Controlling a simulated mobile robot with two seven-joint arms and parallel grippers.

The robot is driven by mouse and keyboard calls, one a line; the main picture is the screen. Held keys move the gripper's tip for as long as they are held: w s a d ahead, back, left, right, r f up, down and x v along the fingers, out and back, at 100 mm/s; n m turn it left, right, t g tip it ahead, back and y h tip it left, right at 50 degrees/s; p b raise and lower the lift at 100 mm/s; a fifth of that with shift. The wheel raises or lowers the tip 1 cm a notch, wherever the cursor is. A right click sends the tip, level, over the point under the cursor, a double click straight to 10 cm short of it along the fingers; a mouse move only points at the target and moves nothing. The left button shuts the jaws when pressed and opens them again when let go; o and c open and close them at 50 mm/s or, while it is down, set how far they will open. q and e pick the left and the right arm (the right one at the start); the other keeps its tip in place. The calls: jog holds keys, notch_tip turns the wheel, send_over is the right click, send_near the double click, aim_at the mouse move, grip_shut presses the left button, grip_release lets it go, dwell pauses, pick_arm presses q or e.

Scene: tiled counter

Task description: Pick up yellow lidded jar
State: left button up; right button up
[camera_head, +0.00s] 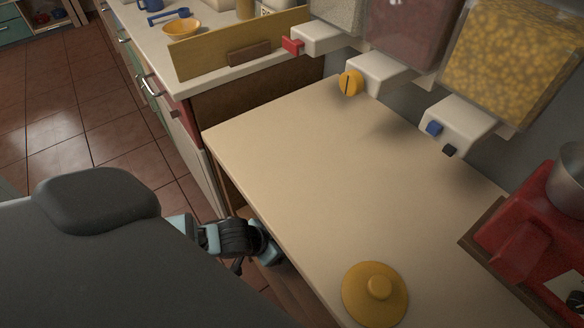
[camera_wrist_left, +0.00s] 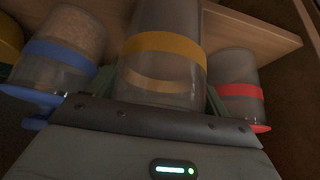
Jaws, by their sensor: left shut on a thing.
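A clear jar with a yellow band (camera_wrist_left: 165,42) stands in the middle of the left wrist view. My left gripper (camera_wrist_left: 164,92) is shut on it, with a finger at each side. The jar's end nearest the camera is hidden behind the gripper body, so I cannot see a lid on it. A round yellow lid with a knob (camera_head: 375,292) lies on the counter's front part in the head view. My left arm reaches below the counter edge there, and its gripper is hidden. My right gripper is not in view.
A blue-banded jar (camera_wrist_left: 58,55) and a red-banded jar (camera_wrist_left: 237,85) flank the held jar closely. A wooden shelf board (camera_wrist_left: 250,35) is behind them. The counter (camera_head: 310,170) is mostly clear, with dispensers (camera_head: 510,60) above and a red appliance (camera_head: 525,235) at right.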

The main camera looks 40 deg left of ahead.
pick_arm(q)
jog(key=s+a, duration=0.4)
jog(key=s, duration=0.7)
jog(key=shift+s+p, duration=0.25)
jog(key=shift+p, duration=0.1)
